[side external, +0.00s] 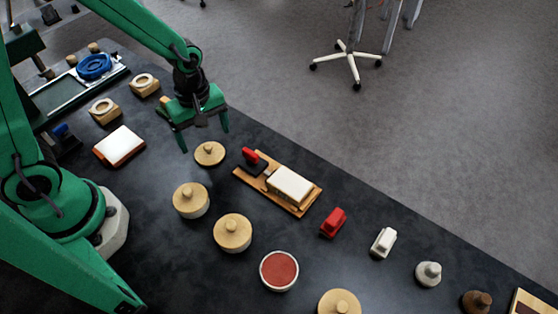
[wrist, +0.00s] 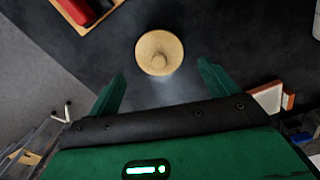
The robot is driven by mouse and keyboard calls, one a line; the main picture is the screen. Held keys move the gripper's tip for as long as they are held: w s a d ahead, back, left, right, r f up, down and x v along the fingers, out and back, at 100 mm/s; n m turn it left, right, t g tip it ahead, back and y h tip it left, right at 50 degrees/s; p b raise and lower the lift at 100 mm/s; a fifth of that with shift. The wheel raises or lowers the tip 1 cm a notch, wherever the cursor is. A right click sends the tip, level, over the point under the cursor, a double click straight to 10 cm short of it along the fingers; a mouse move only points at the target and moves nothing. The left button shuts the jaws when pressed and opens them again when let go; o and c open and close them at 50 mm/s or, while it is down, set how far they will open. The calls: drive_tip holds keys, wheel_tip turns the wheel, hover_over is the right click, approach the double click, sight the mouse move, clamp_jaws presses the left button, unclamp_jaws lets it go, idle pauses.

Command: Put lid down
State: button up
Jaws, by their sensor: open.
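A round wooden lid with a knob (side external: 209,153) lies on the dark table. It also shows in the wrist view (wrist: 159,52), centred just beyond my fingertips. My green gripper (side external: 205,142) is open above and close to this lid, with a finger to either side in the picture and nothing between them. In the wrist view the two fingers (wrist: 162,75) are spread apart with bare table between them. A round box with a red top surface (side external: 279,270) and no lid on it stands near the front of the table.
Several round lidded wooden boxes (side external: 191,200) stand in a row to the front. A wooden tray (side external: 246,178) with a red-handled stamp and a white block lies right of the lid. Red (side external: 333,222) and white (side external: 383,242) small objects lie further right. A white-topped pad (side external: 119,146) lies left.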

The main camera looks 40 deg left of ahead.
wheel_tip(320, 180, up, 8)
idle(0.5)
idle(0.5)
wheel_tip(320, 180, up, 6)
drive_tip(key=m+t, duration=0.2)
drive_tip(key=m, duration=0.4)
hover_over(207, 145)
drive_tip(key=s+a, duration=0.3)
drive_tip(key=s+a+r+m+t, duration=0.2)
drive_tip(key=s+r+m, duration=0.3)
drive_tip(key=m, duration=0.3)
drive_tip(key=shift+a+r+t, duration=0.35)
drive_tip(key=shift+r+t, duration=0.15)
drive_tip(key=shift+t, duration=0.3)
